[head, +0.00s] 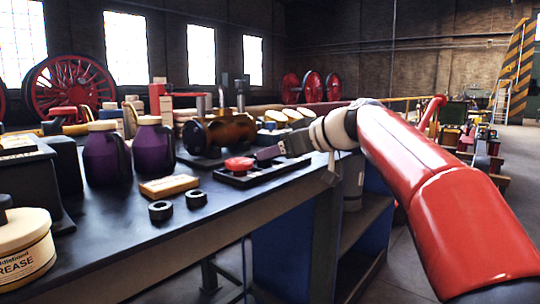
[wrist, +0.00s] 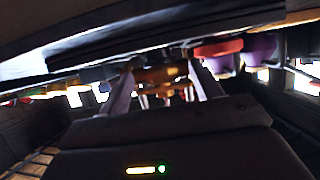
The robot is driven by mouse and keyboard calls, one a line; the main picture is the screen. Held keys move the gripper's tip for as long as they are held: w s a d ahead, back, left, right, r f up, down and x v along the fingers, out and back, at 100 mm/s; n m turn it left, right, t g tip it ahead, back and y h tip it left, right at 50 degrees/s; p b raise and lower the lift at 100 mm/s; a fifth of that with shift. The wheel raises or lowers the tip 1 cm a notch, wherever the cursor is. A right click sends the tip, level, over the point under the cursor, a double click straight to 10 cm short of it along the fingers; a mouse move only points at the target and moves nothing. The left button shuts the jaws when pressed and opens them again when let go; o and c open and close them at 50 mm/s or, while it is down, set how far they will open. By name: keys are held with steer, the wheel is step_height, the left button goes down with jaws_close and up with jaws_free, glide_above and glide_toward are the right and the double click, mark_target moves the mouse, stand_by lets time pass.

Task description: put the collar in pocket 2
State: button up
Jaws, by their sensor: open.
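Two short black rings, a nearer one (head: 160,210) and a farther one (head: 196,198), lie flat on the bench; either could be the collar, and I cannot tell which. A dark tray (head: 290,164) lies on the bench to their right, with a round red piece (head: 238,163) at its left end. Pocket numbers are not readable. A red piece (wrist: 216,48) also shows there beside the fingers.
A yellowish box (head: 169,187) lies behind the rings. A grease tin (head: 22,247) stands at the near left. The bench front is clear.

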steer(key=v, duration=0.8)
steer(key=shift+s+d+r, duration=0.15)
steer(key=shift+d+r, duration=0.05)
steer(key=s+d+f+m+g+h, duration=0.1)
steer(key=s+d+f+m+h, duration=0.2)
steer(key=s+f, duration=0.6)
steer(key=s+d+f+m+g+h, duration=0.1)
steer(key=s+d+f+m+h, duration=0.2)
steer(key=s+f, duration=0.6)
steer(key=s+d+f+m+h, duration=0.3)
steer(key=s+f, duration=0.7)
steer(key=f, duration=0.5)
steer(key=shift+d+f+m+g+h, duration=0.25)
steer(key=shift+f+m+g+h, duration=0.15)
steer(key=shift+m+h, duration=0.4)
steer(key=shift+r, duration=0.1)
step_height(320, 180, up, 7)
steer(key=p, duration=0.6)
steer(key=shift+p, duration=0.35)
